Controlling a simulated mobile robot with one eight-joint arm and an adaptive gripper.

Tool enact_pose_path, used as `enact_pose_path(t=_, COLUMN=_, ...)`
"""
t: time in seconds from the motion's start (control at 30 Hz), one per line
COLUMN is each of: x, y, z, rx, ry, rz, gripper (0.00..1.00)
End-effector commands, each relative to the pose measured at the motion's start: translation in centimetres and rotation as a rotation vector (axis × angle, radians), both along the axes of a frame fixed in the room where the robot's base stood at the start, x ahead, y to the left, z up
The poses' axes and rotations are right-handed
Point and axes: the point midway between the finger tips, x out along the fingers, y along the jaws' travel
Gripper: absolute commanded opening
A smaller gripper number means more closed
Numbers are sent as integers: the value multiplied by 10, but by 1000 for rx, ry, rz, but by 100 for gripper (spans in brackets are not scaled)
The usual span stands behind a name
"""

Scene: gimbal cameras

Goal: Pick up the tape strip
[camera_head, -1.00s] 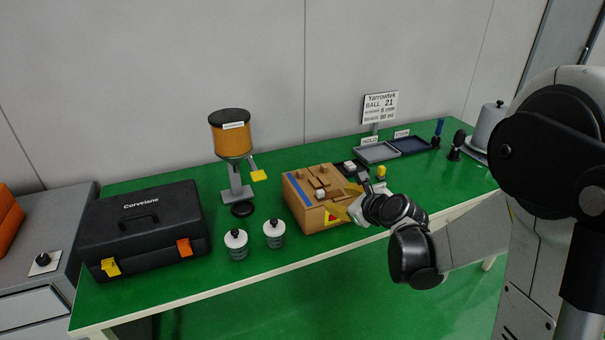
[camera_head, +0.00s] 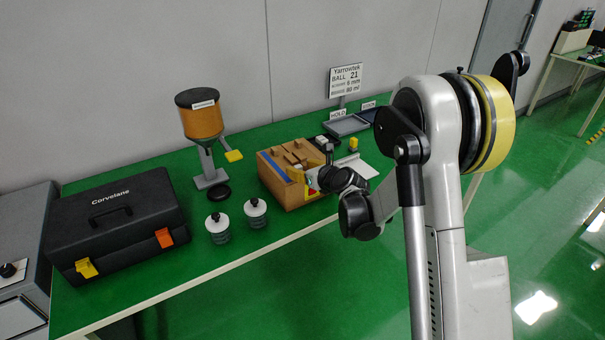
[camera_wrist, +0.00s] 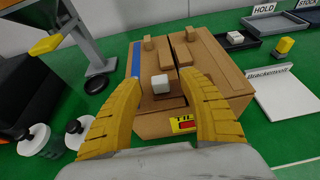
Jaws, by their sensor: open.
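A blue strip, which looks like the tape strip (camera_wrist: 137,60), lies along the left edge of the top of a brown box (camera_wrist: 215,70). In the head view, the strip (camera_head: 273,167) also shows on the left part of the box (camera_head: 278,187). My gripper (camera_wrist: 160,82) has two yellow fingers, spread apart over the near part of the box. It is open and empty.
Brown blocks (camera_wrist: 187,54) stand on the box top. Two lidded jars (camera_head: 217,226) and a hopper stand (camera_head: 202,122) are to the left, with a black case (camera_head: 117,225) farther left. A white board (camera_wrist: 287,98) and grey tray (camera_head: 347,126) lie to the right.

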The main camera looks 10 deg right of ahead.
Motion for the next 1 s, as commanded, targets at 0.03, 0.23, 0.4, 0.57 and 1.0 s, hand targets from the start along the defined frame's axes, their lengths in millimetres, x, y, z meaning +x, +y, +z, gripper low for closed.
enact_pose_path(t=0.03, x=7, y=3, z=-7, rx=-1, ry=0, rz=1, gripper=48)
enact_pose_path(t=0.23, x=18, y=6, z=-8, rx=-1, ry=0, rz=0, gripper=48)
enact_pose_path(t=0.4, x=18, y=6, z=-8, rx=-1, ry=0, rz=0, gripper=31)
enact_pose_path(t=0.57, x=18, y=5, z=-8, rx=-1, ry=0, rz=0, gripper=8)
enact_pose_path(t=1.0, x=17, y=5, z=1, rx=-1, ry=0, rz=0, gripper=7)
